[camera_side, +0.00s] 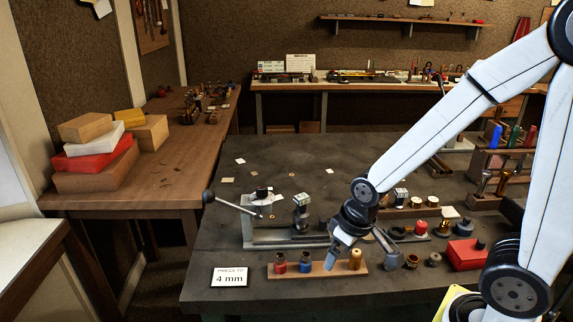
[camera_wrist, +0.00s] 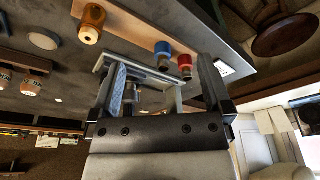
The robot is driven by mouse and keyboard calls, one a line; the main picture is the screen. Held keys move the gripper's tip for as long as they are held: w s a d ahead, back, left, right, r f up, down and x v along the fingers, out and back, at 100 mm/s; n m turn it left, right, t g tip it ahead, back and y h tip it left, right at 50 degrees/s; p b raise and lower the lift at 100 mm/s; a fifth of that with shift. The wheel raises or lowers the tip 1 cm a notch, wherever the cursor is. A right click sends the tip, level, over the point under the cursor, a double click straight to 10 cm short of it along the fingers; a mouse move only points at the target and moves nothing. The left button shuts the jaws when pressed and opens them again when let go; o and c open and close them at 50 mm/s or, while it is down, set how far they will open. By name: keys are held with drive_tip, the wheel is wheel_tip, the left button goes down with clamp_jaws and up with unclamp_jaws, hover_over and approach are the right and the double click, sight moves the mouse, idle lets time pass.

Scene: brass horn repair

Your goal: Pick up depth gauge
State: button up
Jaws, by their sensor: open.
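A wooden strip (camera_side: 318,270) near the bench's front edge holds a red-bodied piece (camera_side: 280,266), a blue-bodied piece (camera_side: 305,265) and an amber piece (camera_side: 355,261). I cannot tell for certain which is the depth gauge.
A lever press (camera_side: 265,238) stands just behind the strip. A "PRESS TO 4 mm" card (camera_side: 229,277) lies left of it. A red box (camera_side: 466,254) and several small round parts are to the right. The bench top (camera_side: 300,160) behind the press is mostly clear.

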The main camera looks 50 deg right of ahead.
idle(0.4)
wheel_tip(320, 180, up, 4)
drive_tip(key=m+g, duration=0.2)
drive_tip(key=m, duration=0.9)
hover_over(301, 208)
drive_tip(key=shift+d+r, duration=0.15)
drive_tip(key=shift+d, duration=0.1)
drive_tip(key=shift+w+d+r+m+g, duration=0.15)
drive_tip(key=shift+w+d+m+g, duration=0.2)
drive_tip(key=shift+m, duration=0.25)
drive_tip(key=shift+a+f, duration=0.1)
drive_tip(key=shift+f, duration=3.8)
